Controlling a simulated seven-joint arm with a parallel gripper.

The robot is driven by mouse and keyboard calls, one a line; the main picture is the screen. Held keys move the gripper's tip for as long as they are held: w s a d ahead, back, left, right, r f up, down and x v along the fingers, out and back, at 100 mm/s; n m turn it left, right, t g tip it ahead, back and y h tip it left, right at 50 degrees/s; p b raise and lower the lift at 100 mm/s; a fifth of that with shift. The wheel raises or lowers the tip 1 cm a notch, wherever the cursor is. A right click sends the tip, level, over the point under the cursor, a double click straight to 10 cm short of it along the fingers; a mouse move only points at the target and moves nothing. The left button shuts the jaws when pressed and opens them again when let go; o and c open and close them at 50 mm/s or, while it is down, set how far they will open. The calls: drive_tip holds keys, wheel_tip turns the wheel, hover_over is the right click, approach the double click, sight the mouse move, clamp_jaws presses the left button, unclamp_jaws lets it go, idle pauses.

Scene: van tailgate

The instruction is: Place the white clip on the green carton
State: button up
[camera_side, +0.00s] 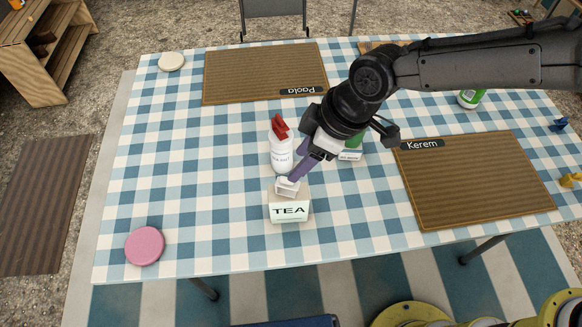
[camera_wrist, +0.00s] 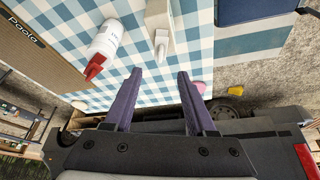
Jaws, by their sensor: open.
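The white clip (camera_side: 287,187) sits on top of the beige and white TEA box (camera_side: 289,213), at its back edge. In the wrist view the clip (camera_wrist: 161,43) lies ahead of my fingertips, against the pale box (camera_wrist: 158,14). My gripper (camera_side: 297,167) has purple fingers, and they are spread apart with nothing between them. In the side view it comes down from the upper right, close to the clip. The wrist view shows a gap between my gripper (camera_wrist: 159,74) and the clip. The green carton (camera_side: 352,147), with a white label, stands behind my gripper and is partly hidden by it.
A white sea salt bottle with a red cap (camera_side: 282,152) stands just behind the TEA box, close to my fingers. Mats marked Paola (camera_side: 255,75) and Kerem (camera_side: 475,180) lie on the checked table. A pink disc (camera_side: 145,246) lies front left, with clear cloth around it.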

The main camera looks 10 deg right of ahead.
drive_tip(key=shift+v, duration=1.85)
drive_tip(key=s+d+r+m+t+h, duration=0.1)
drive_tip(key=d+r+m, duration=0.35)
drive_tip(key=d, duration=0.85)
drive_tip(key=s+d+r+m+t, duration=0.1)
drive_tip(key=d+r+m, duration=0.1)
drive_tip(key=d+r, duration=0.75)
drive_tip(key=s+d+f+m+t+h, duration=0.1)
drive_tip(key=s+d+f+m, duration=0.1)
drive_tip(key=s+d, duration=0.6)
drive_tip(key=s+d+f+m+h, duration=0.2)
drive_tip(key=s+d+m, duration=0.3)
drive_tip(key=s+d, duration=0.4)
drive_tip(key=d, duration=0.2)
drive_tip(key=shift+d+f+t, duration=0.25)
drive_tip(key=shift+d+t, duration=0.15)
